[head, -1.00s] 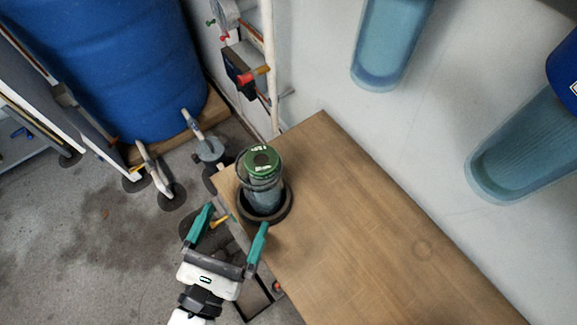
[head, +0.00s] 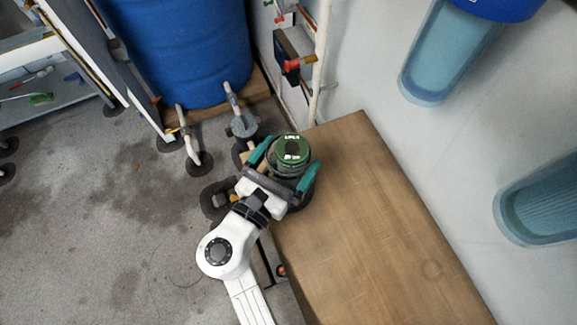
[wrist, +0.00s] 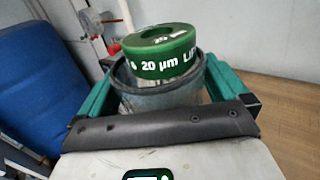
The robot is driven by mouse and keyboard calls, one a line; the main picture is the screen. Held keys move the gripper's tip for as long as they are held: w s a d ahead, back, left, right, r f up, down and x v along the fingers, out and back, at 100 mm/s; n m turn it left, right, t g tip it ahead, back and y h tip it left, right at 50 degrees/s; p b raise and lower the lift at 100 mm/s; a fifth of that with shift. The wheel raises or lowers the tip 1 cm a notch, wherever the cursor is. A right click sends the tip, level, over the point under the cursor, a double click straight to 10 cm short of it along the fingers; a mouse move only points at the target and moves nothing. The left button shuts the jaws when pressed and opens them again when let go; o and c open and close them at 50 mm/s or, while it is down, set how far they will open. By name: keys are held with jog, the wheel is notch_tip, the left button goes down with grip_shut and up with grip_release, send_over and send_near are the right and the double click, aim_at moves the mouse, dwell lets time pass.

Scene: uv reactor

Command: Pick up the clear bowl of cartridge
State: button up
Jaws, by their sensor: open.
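In the wrist view the green cap (wrist: 162,52) reads "20 µm" and sits in the rim of the clear bowl (wrist: 160,98). My gripper (head: 289,160) is open, with one teal finger on each side of the bowl. In the wrist view the fingers (wrist: 160,80) flank the bowl left and right. I cannot tell whether they touch it. The bowl's lower part is hidden behind my gripper.
The wooden table (head: 375,220) is bare to the right of the bowl. Blue-tinted filter housings (head: 440,60) hang on the wall at the right. A blue barrel (head: 185,55) stands at the back left.

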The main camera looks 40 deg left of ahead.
jog(key=shift+w, duration=0.25)
jog(key=shift+c, duration=0.5)
jog(key=c, duration=1.2)
